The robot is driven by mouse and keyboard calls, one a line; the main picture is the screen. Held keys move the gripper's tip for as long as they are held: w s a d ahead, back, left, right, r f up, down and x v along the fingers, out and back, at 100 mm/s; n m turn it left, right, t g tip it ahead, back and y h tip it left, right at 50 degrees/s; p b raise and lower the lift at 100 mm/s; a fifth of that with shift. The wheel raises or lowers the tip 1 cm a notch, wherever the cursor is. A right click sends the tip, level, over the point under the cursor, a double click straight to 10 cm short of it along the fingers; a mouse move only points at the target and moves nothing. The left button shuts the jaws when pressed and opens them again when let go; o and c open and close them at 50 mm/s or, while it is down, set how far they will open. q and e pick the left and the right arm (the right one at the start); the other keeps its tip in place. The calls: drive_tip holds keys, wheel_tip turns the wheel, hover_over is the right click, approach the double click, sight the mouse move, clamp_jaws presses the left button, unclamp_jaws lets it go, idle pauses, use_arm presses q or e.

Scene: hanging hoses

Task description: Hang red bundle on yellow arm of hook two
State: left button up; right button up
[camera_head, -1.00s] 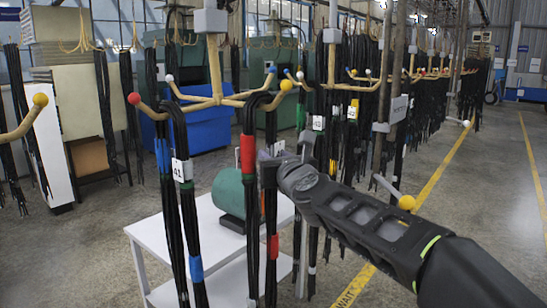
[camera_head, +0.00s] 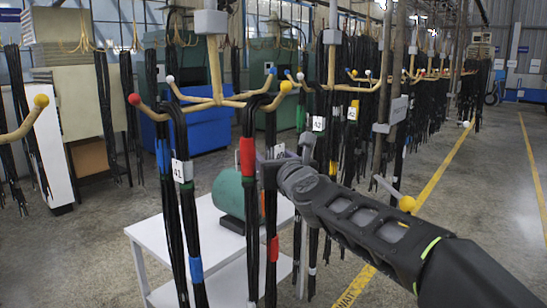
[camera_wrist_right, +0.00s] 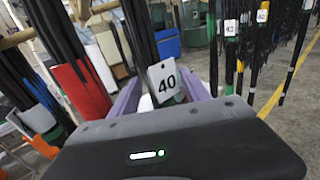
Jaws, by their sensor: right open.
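In the head view, the black bundle with red bands (camera_head: 247,156) hangs looped over the yellow-tipped arm (camera_head: 274,98) of the near hook. Its two sides hang down, and a lower red band shows on the right side. My right gripper (camera_head: 268,160) is open at the upper right side of this bundle. In the right wrist view, a white tag marked 40 (camera_wrist_right: 166,82) shows between the purple fingers (camera_wrist_right: 160,98), and the wide red band (camera_wrist_right: 82,90) is left of them. My left gripper is out of view. I cannot read the hook's number.
A bundle tagged 41 (camera_head: 180,172) hangs on the red-tipped arm at the left. A white table (camera_head: 165,232) with a green cylinder (camera_head: 228,193) stands behind the bundles. More hooks with hanging bundles stand to the right.

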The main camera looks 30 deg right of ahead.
drive_tip(key=v, duration=0.7)
drive_tip(key=shift+s+b, duration=0.35)
drive_tip(key=shift+a+r, duration=0.15)
